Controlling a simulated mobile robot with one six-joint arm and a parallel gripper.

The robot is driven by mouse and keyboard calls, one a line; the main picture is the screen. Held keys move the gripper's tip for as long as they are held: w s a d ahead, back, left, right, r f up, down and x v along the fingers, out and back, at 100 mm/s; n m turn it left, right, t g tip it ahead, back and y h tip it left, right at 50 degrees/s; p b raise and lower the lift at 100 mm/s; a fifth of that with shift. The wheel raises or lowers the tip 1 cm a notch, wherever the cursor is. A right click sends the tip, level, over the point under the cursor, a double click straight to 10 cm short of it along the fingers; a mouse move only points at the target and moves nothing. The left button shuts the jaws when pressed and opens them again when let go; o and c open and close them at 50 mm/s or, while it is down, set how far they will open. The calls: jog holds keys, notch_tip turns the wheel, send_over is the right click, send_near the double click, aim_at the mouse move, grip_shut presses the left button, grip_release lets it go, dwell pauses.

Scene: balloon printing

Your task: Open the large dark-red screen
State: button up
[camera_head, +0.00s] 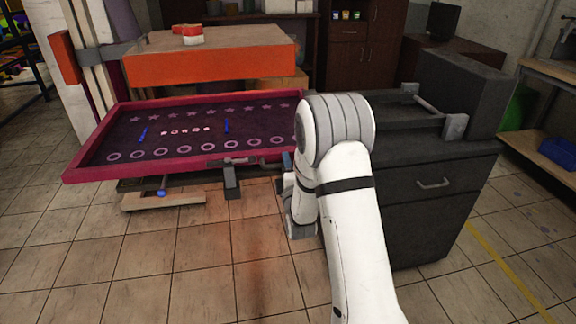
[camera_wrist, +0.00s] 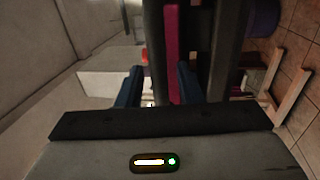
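The large dark-red screen (camera_head: 84,168) lies nearly flat at the left in the head view. Its frame surrounds a dark mesh with rows of pale stars and rings. My gripper (camera_wrist: 158,76) shows in the wrist view with its two blue fingers apart. The dark-red bar of the screen (camera_wrist: 173,45) runs in front of and partly between the fingers, closer to the right finger; I cannot tell whether they touch. In the head view my arm hides most of the gripper and the screen's right end.
An orange-sided platform (camera_head: 210,68) stands behind the screen. A dark cabinet (camera_head: 410,205) with a drawer handle is right of my arm, with rails on top. A metal clamp-like arm (camera_head: 231,180) sits at the screen's front edge. The tiled floor in front is clear.

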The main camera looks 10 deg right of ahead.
jog(key=shift+c, duration=0.4)
grip_shut()
